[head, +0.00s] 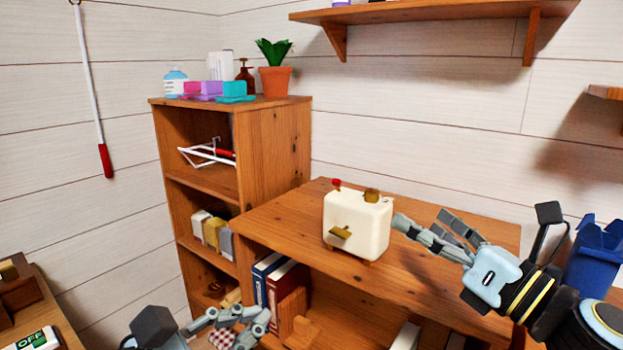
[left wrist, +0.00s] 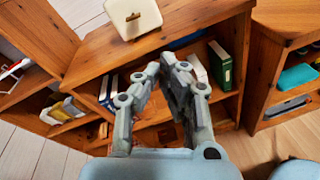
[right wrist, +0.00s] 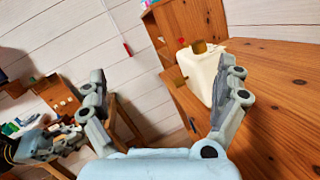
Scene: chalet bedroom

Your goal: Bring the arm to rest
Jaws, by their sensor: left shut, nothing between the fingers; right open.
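My right gripper (head: 424,221) is open and empty above the right part of the wooden desk, just right of the cream box (head: 357,226). In the right wrist view its fingers (right wrist: 168,82) stand wide apart, with the box beyond the right finger. Whether that finger touches the box I cannot tell. My left gripper (head: 240,322) is low at the bottom edge of the head view, in front of the shelves under the desk. In the left wrist view its fingers (left wrist: 166,66) are together with nothing between them.
The desk top (head: 285,215) is bare left of the box. A tall shelf unit (head: 275,150) with a potted plant (head: 275,72) stands behind left. A blue bin (head: 594,262) is near my right arm. Books (head: 283,282) stand below the desk top. A wall shelf (head: 430,12) hangs above.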

